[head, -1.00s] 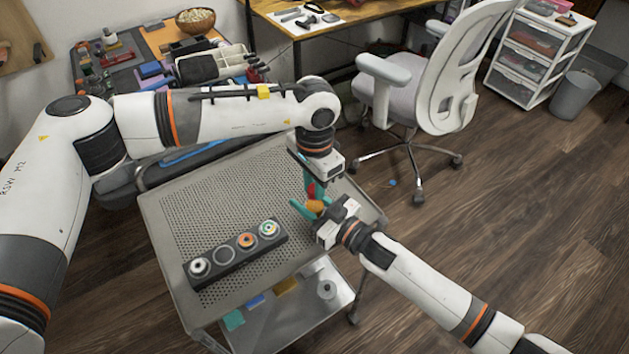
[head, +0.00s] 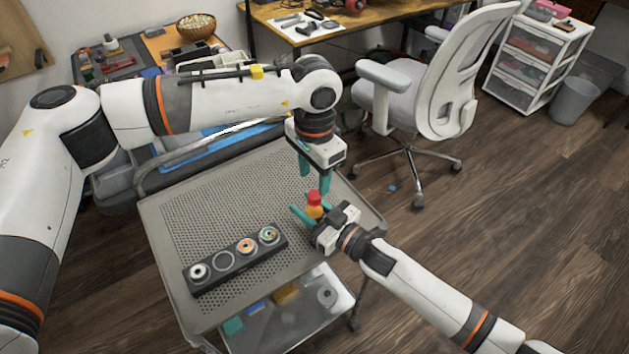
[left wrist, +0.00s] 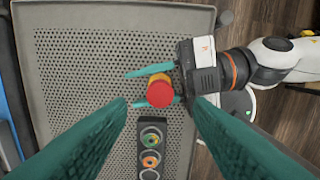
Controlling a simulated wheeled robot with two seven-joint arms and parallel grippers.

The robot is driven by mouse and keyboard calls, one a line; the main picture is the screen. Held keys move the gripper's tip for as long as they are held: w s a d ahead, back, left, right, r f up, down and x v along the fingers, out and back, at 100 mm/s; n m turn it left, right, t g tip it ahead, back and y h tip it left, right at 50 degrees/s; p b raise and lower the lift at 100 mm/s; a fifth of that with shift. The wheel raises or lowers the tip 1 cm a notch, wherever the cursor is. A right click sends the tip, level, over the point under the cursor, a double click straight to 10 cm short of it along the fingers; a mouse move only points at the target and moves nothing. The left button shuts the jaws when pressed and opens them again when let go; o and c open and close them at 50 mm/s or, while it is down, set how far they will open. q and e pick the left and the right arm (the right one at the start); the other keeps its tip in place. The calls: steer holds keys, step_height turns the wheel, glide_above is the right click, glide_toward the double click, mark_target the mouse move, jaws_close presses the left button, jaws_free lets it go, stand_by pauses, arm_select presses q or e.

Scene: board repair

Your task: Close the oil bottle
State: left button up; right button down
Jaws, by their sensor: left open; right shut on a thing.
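The oil bottle (head: 316,212) is a small orange bottle with a red cap (head: 314,197) on its top. My right gripper (head: 311,216) is shut on the bottle's body and holds it above the right part of the cart top. My left gripper (head: 315,185) is open and empty just above the cap, its teal fingers pointing down. In the left wrist view, the red cap (left wrist: 160,94) shows from above between my left fingers and hides most of the bottle. Whether the cap is fully tight cannot be told.
A dark holder (head: 236,262) with several round sockets lies on the perforated cart top (head: 190,225). The rest of the cart top is clear. An office chair (head: 440,85) stands behind on the right, and a cluttered workbench is at the back left.

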arm_select(q)
steer(key=shift+c, duration=0.5)
steer(key=n, duration=0.4)
steer(key=shift+r, duration=0.2)
steer(key=n, duration=0.4)
steer(key=shift+r, duration=0.2)
steer(key=n, duration=0.6)
steer(key=shift+r, duration=0.25)
steer(key=n, duration=0.3)
steer(key=shift+r+n, duration=0.15)
steer(key=shift+n, duration=0.15)
steer(key=n, duration=0.4)
steer(key=shift+d+r, duration=0.1)
steer(key=shift+r, duration=0.1)
steer(key=n, duration=0.4)
steer(key=shift+r, duration=0.15)
steer(key=n, duration=0.5)
steer(key=shift+r+n, duration=0.3)
steer(key=n, duration=0.4)
steer(key=shift+r, duration=0.15)
